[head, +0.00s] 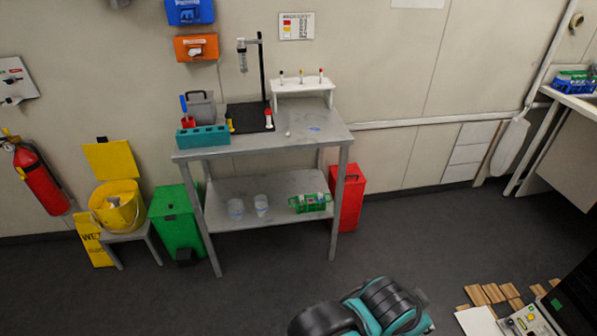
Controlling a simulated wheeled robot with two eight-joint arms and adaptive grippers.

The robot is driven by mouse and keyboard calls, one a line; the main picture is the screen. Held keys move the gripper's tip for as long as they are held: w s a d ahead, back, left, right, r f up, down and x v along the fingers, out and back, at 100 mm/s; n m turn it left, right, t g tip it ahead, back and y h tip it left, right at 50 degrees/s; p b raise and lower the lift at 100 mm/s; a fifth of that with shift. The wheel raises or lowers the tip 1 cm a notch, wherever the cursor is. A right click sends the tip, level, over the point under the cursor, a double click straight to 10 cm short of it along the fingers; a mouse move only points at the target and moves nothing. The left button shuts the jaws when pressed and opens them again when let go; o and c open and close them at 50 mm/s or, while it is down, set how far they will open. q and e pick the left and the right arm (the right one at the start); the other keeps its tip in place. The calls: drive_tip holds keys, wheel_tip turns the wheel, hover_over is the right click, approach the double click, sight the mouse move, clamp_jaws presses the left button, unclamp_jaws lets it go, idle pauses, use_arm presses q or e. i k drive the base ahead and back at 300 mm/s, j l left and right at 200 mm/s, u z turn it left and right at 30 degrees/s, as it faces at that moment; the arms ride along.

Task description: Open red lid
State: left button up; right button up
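A red bin (346,200) stands on the floor at the right side of the grey metal table, in the middle of the head view. Its red lid (352,173) looks shut. The table's right front leg stands in front of the bin and hides part of it. Neither of my grippers can be made out in this view.
The grey table (250,152) carries a white rack (303,85) and a teal block (202,136). A green bin (177,222) and a yellow bucket (118,212) stand left. A black and teal shape lies at the bottom edge. The floor before the table is clear.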

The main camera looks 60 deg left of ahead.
sight(348, 171)
drive_tip(key=u, duration=1.7)
drive_tip(key=i+l+u, duration=0.1)
drive_tip(key=i+l, duration=0.4)
drive_tip(key=i, duration=0.3)
drive_tip(key=i+l+u, duration=0.1)
drive_tip(key=i+l, duration=0.45)
drive_tip(key=i, duration=0.25)
drive_tip(key=i+l+u, duration=0.1)
drive_tip(key=i+l, duration=0.5)
drive_tip(key=i, duration=0.2)
drive_tip(key=i+j, duration=0.3)
